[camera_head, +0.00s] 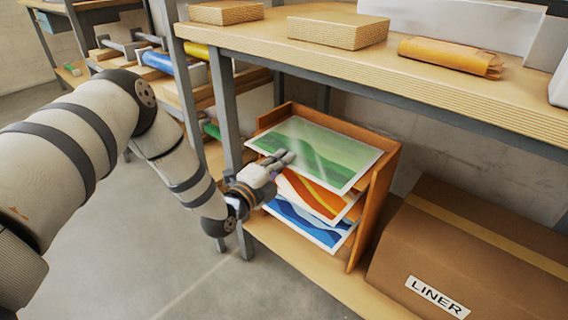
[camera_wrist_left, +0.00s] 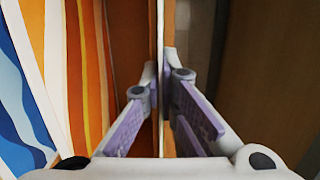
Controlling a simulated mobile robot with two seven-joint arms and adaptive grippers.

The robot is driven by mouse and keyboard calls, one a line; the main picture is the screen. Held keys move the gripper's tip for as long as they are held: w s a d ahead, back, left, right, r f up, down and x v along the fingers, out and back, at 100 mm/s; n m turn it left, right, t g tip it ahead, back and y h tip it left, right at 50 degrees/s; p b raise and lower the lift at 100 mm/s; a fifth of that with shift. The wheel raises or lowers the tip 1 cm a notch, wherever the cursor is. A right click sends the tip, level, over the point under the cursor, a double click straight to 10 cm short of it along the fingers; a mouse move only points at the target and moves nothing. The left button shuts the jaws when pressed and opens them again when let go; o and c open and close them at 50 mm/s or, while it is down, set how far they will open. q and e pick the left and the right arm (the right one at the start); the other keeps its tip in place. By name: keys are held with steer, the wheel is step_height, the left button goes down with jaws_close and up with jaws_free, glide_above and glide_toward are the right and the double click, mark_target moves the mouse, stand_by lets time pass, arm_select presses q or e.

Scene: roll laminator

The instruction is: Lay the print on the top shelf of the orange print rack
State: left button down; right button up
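The orange print rack (camera_head: 380,190) stands on the lower shelf under the workbench. The print, a sheet with green wave bands and a white border (camera_head: 320,142), lies level in the upper part of the rack. It also shows edge-on as a thin white line in the left wrist view (camera_wrist_left: 158,40). My left gripper (camera_head: 286,159) is at the print's front edge, with a finger on either side of the sheet, shut on it. I cannot tell whether the print touches the top shelf, which the sheet hides. My right gripper is not in view.
An orange print (camera_head: 318,192) and a blue print (camera_head: 305,222) lie lower in the rack. A cardboard box marked LINER (camera_head: 470,250) stands to the right. The wooden benchtop (camera_head: 440,85) overhangs the rack, and a grey post (camera_head: 226,110) stands left of it.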

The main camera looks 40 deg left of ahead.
arm_select(q)
steer(key=c, duration=2.3)
jaws_free()
steer(key=o, duration=0.5)
